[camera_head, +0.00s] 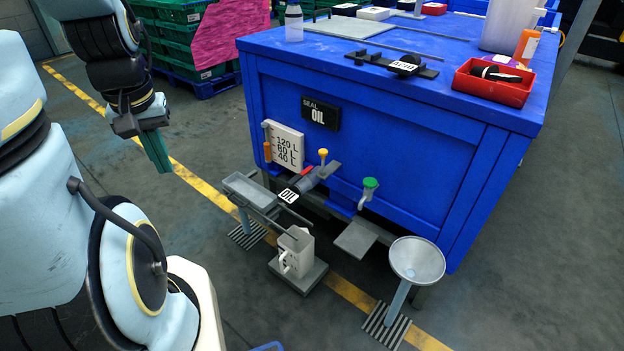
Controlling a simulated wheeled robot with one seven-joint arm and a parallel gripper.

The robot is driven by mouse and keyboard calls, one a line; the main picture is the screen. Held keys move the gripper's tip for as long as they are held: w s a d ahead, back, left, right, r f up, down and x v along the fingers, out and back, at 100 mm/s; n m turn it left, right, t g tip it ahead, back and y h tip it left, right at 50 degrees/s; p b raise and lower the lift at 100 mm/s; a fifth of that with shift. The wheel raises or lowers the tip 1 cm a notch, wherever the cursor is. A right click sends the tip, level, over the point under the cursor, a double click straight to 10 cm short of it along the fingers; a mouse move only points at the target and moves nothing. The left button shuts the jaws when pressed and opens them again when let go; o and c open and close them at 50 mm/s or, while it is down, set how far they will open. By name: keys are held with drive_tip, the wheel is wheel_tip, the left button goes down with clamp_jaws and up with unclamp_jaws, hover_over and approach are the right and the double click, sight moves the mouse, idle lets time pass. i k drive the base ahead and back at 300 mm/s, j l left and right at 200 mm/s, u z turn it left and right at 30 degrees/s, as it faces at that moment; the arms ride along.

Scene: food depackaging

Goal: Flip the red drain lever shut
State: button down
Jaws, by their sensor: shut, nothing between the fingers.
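The red drain lever (307,170) is a small red handle on the grey drain pipe (318,178) low on the front of the blue tank. The lever's exact angle is too small to tell. My gripper (156,152) points down at the upper left, well to the left of the lever and apart from the tank. Its green fingers are shut with nothing between them.
The blue tank (400,140) fills the centre. A grey trough (246,190) on a stand, a grey box (296,250) and a round funnel (417,260) stand before it. A green-knobbed tap (369,188) is to the right. Green crates (183,45) stand behind my gripper. Floor left of the trough is clear.

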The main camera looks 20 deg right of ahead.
sight(299, 176)
drive_tip(key=i+l+u, duration=0.25)
drive_tip(key=i, duration=0.3)
drive_tip(key=i+l+u, duration=0.25)
drive_tip(key=i, duration=0.25)
